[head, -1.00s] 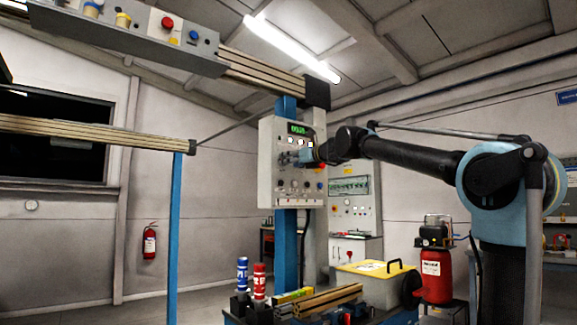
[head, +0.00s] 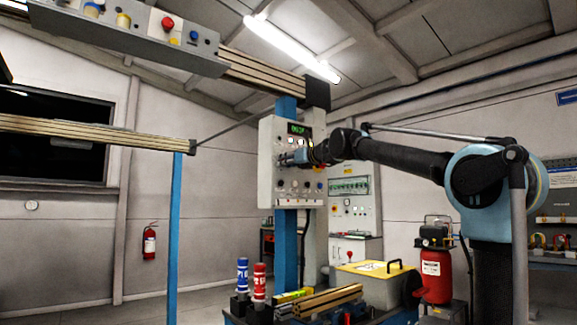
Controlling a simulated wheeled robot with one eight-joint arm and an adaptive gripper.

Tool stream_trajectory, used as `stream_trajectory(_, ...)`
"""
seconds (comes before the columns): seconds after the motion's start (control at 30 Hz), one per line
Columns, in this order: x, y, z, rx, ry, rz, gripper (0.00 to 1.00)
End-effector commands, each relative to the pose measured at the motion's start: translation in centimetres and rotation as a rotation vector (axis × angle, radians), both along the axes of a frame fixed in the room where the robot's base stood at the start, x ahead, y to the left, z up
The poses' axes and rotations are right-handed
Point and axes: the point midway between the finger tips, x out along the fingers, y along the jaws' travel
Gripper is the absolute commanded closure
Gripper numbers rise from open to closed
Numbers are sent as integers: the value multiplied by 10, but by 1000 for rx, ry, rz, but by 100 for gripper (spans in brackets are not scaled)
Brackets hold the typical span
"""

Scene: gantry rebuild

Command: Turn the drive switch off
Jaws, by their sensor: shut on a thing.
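A grey control panel (head: 265,185) with a green lit display (head: 299,129) hangs on the blue gantry post. It carries several knobs and buttons. My arm reaches in from the right, and my gripper (head: 285,158) is at the panel's middle row of controls. It is shut on a small control there, which it mostly hides. I cannot tell from this distance which way the drive switch points, and no label is readable.
A red tank (head: 436,276) stands at right. A beam with buttons (head: 150,30) hangs at upper left.

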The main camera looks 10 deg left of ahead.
Motion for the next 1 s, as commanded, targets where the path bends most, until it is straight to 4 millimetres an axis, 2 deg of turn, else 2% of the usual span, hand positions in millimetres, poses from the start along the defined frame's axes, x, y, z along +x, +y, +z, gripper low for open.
stream_trajectory(0.37, 2, -2, 0, -63, -83, -6, 91)
stream_trajectory(1.0, 3, -2, 0, -413, -537, -6, 91)
